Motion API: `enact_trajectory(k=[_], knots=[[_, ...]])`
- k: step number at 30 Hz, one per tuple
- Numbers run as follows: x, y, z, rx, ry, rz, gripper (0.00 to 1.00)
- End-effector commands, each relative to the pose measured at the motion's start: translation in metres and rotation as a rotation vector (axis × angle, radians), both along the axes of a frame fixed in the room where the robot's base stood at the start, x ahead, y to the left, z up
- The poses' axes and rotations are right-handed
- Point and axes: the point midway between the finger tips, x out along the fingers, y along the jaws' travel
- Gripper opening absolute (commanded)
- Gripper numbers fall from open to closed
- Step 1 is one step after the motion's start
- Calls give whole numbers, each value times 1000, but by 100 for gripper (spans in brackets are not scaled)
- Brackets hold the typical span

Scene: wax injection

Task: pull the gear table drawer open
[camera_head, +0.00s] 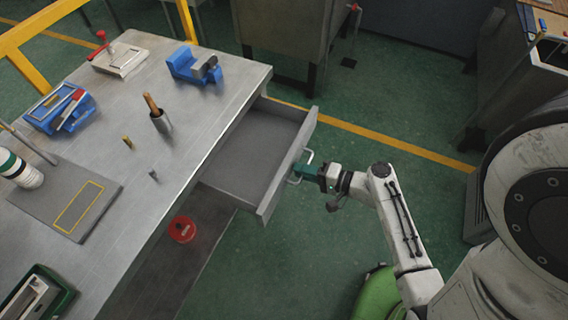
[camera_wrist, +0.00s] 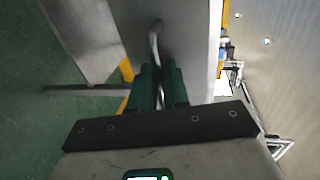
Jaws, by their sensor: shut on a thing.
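The gear table (camera_head: 205,120) is a grey metal workbench at the left in the head view. Its drawer (camera_head: 236,170) stands pulled out toward the right, and its grey inside looks empty. A pale bar handle (camera_head: 300,167) is on the drawer front. My gripper (camera_head: 306,171) has green fingers and is shut on this handle. In the wrist view the fingers (camera_wrist: 158,85) close around the curved metal handle (camera_wrist: 155,42) in front of the grey drawer front (camera_wrist: 188,50).
On the table top are a blue vise (camera_head: 195,66), a blue box-like tool (camera_head: 60,110), a cup holding a wooden-handled tool (camera_head: 160,122) and a grey board (camera_head: 65,195). A red round object (camera_head: 182,229) lies below the table. Green floor (camera_head: 290,270) is open in front of the drawer.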

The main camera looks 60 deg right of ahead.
Motion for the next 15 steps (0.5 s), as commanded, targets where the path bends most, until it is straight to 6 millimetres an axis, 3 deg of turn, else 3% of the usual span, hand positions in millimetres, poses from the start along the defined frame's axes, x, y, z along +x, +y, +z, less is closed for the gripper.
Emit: enact_trajectory(k=[6,15], knots=[[-19,-1,-1,0,2,-1,0],[-20,-1,-1,0,2,-1,0]])
